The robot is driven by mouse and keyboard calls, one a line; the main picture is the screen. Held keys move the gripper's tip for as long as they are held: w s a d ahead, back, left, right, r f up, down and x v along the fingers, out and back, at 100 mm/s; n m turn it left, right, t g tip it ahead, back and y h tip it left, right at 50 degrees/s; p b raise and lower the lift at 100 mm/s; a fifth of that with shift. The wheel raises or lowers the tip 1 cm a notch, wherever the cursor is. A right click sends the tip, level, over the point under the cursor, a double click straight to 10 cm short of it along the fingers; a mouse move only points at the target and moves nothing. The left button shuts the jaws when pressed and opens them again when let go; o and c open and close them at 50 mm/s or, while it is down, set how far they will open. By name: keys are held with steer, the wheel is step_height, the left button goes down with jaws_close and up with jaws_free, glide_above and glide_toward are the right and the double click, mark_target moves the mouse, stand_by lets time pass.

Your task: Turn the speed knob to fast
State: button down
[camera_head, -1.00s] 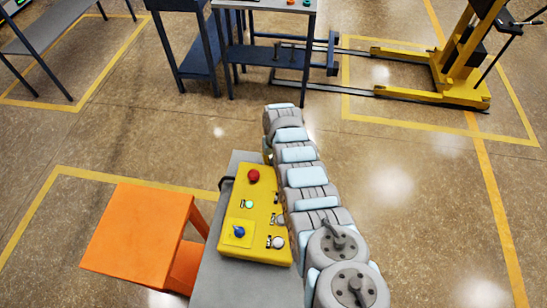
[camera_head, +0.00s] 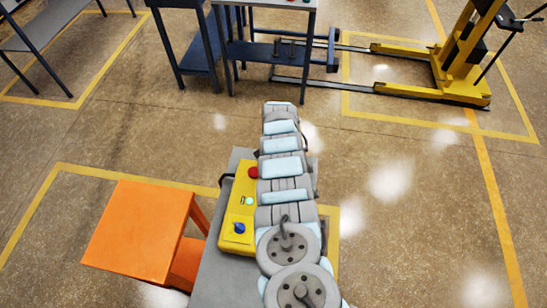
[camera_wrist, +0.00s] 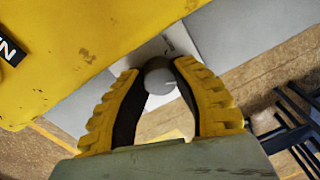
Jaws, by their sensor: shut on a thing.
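The yellow control box (camera_head: 232,208) sits on a grey stand in the head view, with my arm covering its right side. In the wrist view the yellow panel (camera_wrist: 90,50) fills the upper left. My gripper (camera_wrist: 161,66) has its two yellow-edged fingers closed around a round pale grey knob (camera_wrist: 160,82). The knob sits beside a white plate with dark marks (camera_wrist: 168,45), too small to read. The head view hides my gripper and this knob behind my arm.
An orange stool (camera_head: 140,230) stands left of the grey stand (camera_head: 215,275). Open floor lies to the right.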

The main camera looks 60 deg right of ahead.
steer(key=shift+f+m+b, duration=0.1)
steer(key=shift+m+b, duration=0.35)
steer(key=shift+m, duration=0.75)
steer(key=c, duration=1)
jaws_free()
steer(key=shift+c, duration=0.2)
step_height(320, 180, up, 10)
steer(key=shift+s+r, duration=0.1)
steer(key=shift+r, duration=0.05)
steer(key=shift+s+r, duration=0.2)
steer(key=shift+r, duration=0.7)
steer(key=shift+a, duration=0.1)
